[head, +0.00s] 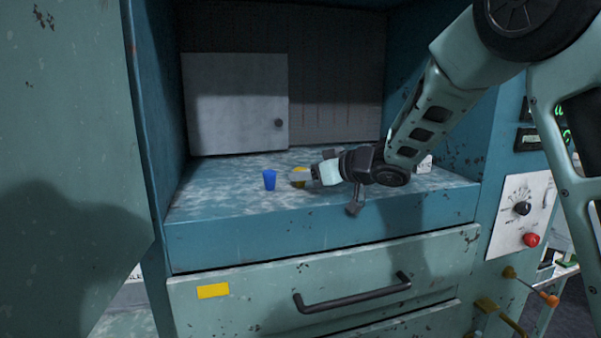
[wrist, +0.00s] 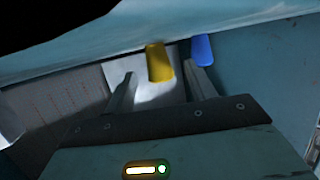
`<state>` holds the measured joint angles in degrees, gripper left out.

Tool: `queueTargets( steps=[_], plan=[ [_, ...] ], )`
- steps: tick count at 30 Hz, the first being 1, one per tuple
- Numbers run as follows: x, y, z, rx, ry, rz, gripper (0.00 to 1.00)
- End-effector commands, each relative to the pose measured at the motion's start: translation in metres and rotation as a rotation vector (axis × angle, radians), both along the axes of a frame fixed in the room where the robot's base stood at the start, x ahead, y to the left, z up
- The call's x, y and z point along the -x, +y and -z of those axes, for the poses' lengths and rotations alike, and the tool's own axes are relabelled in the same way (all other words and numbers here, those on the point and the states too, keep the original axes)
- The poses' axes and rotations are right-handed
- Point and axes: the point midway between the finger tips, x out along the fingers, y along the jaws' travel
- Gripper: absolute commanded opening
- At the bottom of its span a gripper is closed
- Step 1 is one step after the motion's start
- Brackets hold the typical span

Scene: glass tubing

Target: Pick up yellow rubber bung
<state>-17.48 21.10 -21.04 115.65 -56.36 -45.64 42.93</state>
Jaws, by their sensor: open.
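The yellow rubber bung (head: 299,173) stands on the blue shelf (head: 220,201), partly hidden behind my gripper (head: 300,176) in the head view. In the wrist view the yellow bung (wrist: 159,63) shows between the tips of my gripper's two fingers (wrist: 160,78), closer to the finger on the right. The fingers are apart and open. I cannot tell whether either one touches the bung.
A blue bung (head: 269,180) stands on the shelf just left of the yellow one; it also shows in the wrist view (wrist: 203,49), beyond the right finger. A white panel with a knob (head: 235,104) is at the back. A drawer handle (head: 352,293) is below the shelf.

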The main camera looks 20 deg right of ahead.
Motion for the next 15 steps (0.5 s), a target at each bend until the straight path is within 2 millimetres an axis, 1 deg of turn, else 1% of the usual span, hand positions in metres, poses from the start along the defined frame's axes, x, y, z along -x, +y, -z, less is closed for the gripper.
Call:
queueTargets(
  steps=[3, 8, 9, 11, 12, 13, 14, 15],
  plan=[
    [-0.0035, 0.0022, 0.0015, 0.001, 0.0, 0.0, 0.55],
    [-0.0033, 0.0021, 0.0017, 0.0, 0.0, 0.0, 0.55],
    [-0.0033, 0.0021, 0.0017, 0.0, 0.0, 0.0, 0.5],
    [-0.0032, 0.0021, 0.0017, 0.0, 0.0, 0.0, 0.33],
    [-0.0032, 0.0021, 0.0017, 0.0, 0.0, 0.0, 0.22],
    [-0.0032, 0.0022, 0.0016, 0.0, 0.0, 0.0, 0.14],
    [-0.0032, 0.0022, 0.0016, 0.0, 0.0, 0.0, 0.08],
    [-0.0031, 0.0021, 0.0017, 0.0, 0.0, 0.0, 0.08]
  ],
)
